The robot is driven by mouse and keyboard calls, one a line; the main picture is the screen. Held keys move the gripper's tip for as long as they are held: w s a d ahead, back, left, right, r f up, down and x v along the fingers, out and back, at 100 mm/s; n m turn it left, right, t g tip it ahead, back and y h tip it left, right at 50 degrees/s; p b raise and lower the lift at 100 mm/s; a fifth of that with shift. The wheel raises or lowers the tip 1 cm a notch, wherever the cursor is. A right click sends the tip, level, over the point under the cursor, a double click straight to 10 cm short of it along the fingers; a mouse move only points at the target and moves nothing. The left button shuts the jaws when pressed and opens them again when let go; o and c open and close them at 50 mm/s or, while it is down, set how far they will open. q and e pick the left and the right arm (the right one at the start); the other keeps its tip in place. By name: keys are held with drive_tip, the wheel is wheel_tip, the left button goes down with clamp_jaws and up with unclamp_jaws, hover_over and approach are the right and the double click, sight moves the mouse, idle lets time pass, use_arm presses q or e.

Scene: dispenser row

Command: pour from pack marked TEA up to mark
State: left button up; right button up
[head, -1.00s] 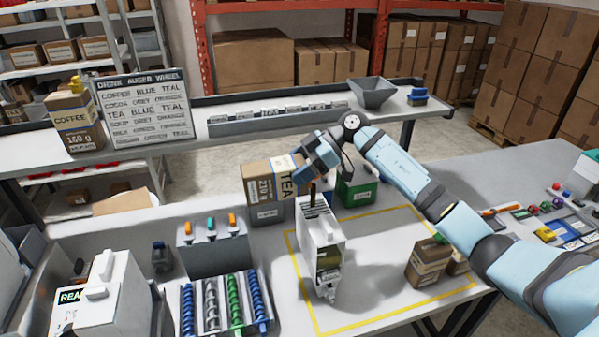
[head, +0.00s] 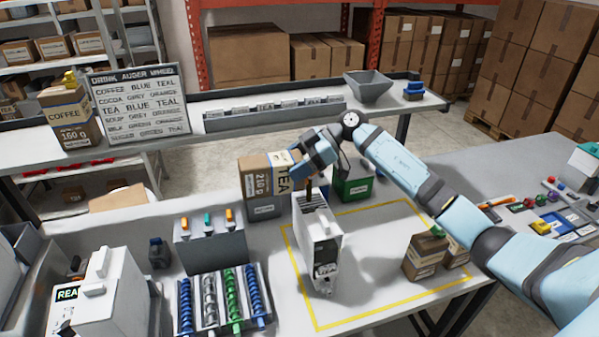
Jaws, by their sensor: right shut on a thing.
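The brown TEA pack (head: 258,178), marked 210 g, is tipped on its side, its lettering running sideways. My right gripper (head: 308,160) is shut on it at its right end, partly hiding that end. Directly below the gripper stands an upright white canister (head: 318,238) with an open slot at its top. A thin dark brown strip (head: 309,186) shows between the gripper and the slot; it looks like falling powder. The fill mark and level are too small to read. My left gripper is not in view.
A yellow outline (head: 385,308) surrounds the canister on the table. Small brown packs (head: 424,256) stand right, a green bin (head: 352,188) behind. Coloured augers (head: 230,300) and a grey block with coloured knobs (head: 210,245) are left. A sign (head: 140,105) and COFFEE pack (head: 70,118) stand on the shelf.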

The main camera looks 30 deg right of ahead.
drive_tip(key=shift+d+f+y, duration=0.2)
drive_tip(key=shift+d+y, duration=0.05)
drive_tip(key=shift+y, duration=0.15)
idle(0.8)
drive_tip(key=shift+s+d+r+y, duration=0.15)
drive_tip(key=shift+d+y, duration=0.2)
drive_tip(key=shift+y, duration=0.45)
idle(1.3)
